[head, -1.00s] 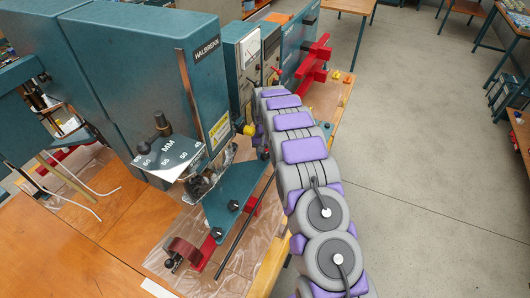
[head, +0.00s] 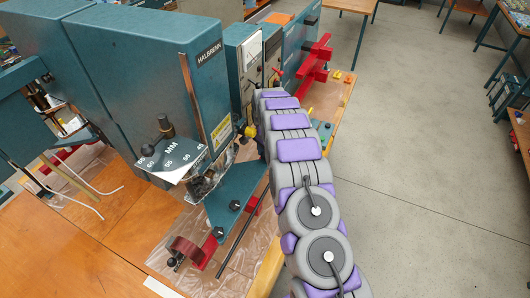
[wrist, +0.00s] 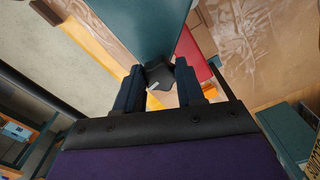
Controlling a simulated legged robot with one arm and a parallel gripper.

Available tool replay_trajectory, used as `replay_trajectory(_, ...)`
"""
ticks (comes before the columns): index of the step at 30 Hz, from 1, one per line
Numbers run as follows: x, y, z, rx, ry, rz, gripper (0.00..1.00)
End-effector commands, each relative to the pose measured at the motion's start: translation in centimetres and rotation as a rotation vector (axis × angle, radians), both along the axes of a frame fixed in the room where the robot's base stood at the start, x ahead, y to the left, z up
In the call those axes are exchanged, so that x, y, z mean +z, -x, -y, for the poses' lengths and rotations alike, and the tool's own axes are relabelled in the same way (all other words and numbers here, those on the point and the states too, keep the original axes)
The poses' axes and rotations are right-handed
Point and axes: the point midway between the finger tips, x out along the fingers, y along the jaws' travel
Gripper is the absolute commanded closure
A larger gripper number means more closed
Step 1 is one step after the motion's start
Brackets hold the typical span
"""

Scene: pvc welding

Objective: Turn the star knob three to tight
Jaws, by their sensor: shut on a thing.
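In the wrist view, a black star knob (wrist: 160,74) with a small pale mark sits at the end of a teal plate (wrist: 138,28). My gripper (wrist: 159,86) has its two dark fingers on either side of this knob and is shut on it. In the head view, the teal plate (head: 228,193) juts from the welding machine and carries two black knobs, one nearer the middle (head: 235,206) and one near the front (head: 218,232). My gripper and the knob it holds are hidden behind my arm there. I cannot read a number on any knob.
A red clamp part (head: 188,248) and a black rod (head: 234,248) lie near the front. Clear film covers part of the wooden bench (head: 75,235). Open floor lies right.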

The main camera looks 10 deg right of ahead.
Motion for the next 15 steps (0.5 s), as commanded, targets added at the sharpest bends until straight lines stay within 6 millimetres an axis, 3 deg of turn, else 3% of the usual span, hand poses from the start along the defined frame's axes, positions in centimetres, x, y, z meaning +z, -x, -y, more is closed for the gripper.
replay_trajectory(15, 0.33, -0.38, -0.02, -0.199, 0.000, 0.011, 0.92)
